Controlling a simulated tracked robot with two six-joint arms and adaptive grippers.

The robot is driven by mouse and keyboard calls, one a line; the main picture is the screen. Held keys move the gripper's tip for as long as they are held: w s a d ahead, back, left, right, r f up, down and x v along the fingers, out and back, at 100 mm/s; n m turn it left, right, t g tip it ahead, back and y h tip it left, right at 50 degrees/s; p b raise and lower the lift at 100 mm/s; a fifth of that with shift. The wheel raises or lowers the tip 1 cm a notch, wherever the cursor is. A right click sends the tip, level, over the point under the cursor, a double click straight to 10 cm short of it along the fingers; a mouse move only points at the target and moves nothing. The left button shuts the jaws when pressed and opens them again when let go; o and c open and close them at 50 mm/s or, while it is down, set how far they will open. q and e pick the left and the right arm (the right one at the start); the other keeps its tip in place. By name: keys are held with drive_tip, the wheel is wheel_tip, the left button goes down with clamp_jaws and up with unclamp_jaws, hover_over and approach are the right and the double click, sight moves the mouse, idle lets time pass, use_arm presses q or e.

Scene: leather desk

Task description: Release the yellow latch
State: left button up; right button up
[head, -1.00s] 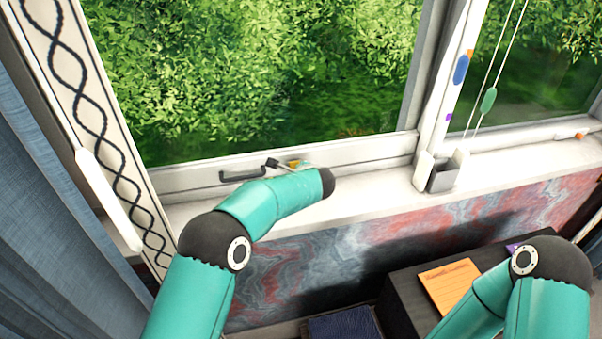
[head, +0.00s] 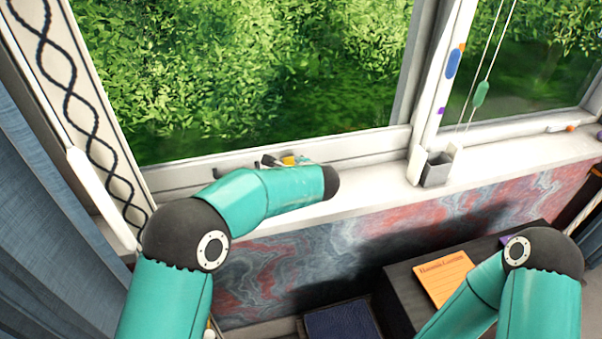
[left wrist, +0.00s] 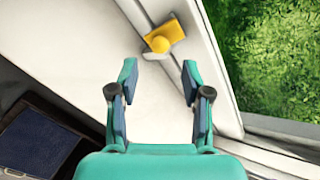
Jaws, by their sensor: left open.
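The yellow latch (left wrist: 163,37) is a yellow plate with a round knob, set on the white window frame ahead of my left gripper (left wrist: 159,85). In the head view the yellow latch (head: 289,160) shows just above my left forearm, partly hidden. My left gripper is open and empty, with its two fingers apart and the latch beyond the tips, not touching. In the head view only a small dark part of the left gripper (head: 268,161) shows beside the latch. My right gripper is out of view; only the right arm shows.
A grey cup (head: 437,172) stands on the white sill (head: 375,178). An orange notepad (head: 444,277) lies on a dark cabinet. A blue curtain (head: 35,200) hangs at left.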

use_arm(q)
drive_tip(key=shift+v, duration=2.7)
